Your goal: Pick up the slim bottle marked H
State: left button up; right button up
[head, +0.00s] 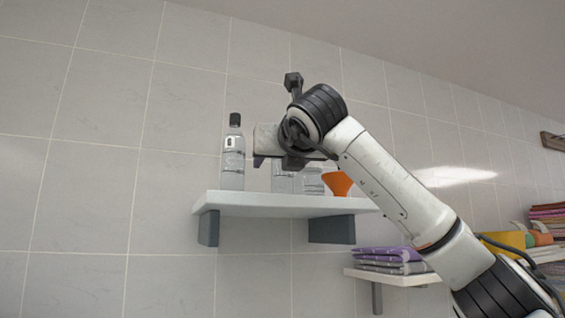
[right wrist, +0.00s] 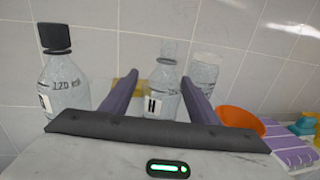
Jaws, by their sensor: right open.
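The slim clear bottle marked H (right wrist: 162,84) stands upright on the shelf, and its label shows low on its front in the right wrist view. My right gripper (right wrist: 159,78) is open, with one purple finger to each side of this bottle in that view; I cannot tell how far the fingers reach around it. In the head view the right gripper (head: 268,146) is above the shelf, hiding the upper part of the clear bottles behind it. My left gripper is not in view.
A black-capped bottle (head: 233,160) stands at the shelf's left end. Another clear bottle (right wrist: 205,72) and an orange funnel-like thing (head: 338,183) are to the right on the white shelf (head: 270,203). Folded towels (head: 388,255) lie on a lower shelf.

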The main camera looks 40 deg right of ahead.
jog(key=c, duration=1.1)
